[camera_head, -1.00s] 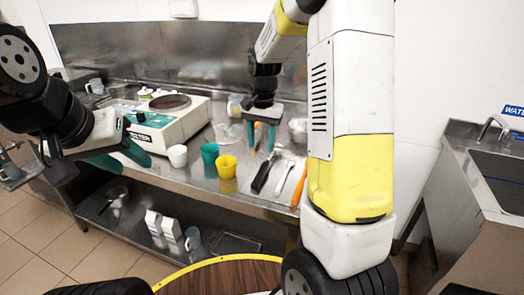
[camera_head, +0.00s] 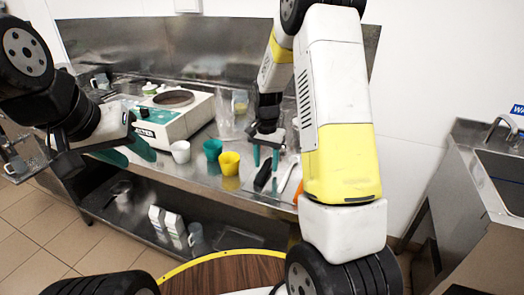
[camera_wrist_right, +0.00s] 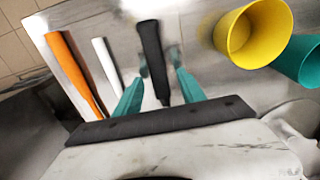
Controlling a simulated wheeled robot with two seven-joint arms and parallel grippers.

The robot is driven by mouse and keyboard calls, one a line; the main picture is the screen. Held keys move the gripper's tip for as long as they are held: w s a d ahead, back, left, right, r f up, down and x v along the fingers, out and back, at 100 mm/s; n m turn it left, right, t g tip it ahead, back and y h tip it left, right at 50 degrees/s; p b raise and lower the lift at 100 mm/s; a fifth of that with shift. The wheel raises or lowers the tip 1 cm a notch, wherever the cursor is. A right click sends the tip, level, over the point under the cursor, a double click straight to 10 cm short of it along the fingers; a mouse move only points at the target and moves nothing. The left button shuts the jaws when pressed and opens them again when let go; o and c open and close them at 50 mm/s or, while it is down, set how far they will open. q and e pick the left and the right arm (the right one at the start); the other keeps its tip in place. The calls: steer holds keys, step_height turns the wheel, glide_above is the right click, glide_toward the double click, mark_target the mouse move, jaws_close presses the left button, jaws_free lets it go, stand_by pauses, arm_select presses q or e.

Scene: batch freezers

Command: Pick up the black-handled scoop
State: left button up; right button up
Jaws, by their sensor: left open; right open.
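The black-handled scoop (camera_head: 263,177) lies on the steel counter near its front edge. Its black handle (camera_wrist_right: 152,58) also shows in the right wrist view, lying between the two teal fingers. My right gripper (camera_head: 265,160) points down above the scoop and is open, with a finger on each side of the handle (camera_wrist_right: 158,85). I cannot tell whether the fingers touch it. The scoop's far end is hidden. My left gripper (camera_head: 122,154) is open and empty, off the counter's front at the left.
Beside the scoop lie a white-handled tool (camera_wrist_right: 107,65) and an orange-handled tool (camera_wrist_right: 77,70). A yellow cup (camera_head: 229,163), a teal cup (camera_head: 212,149) and a white cup (camera_head: 180,151) stand to the left. The green-and-white machine (camera_head: 172,118) is further left. A sink (camera_head: 500,175) is at the right.

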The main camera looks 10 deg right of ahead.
jaws_close()
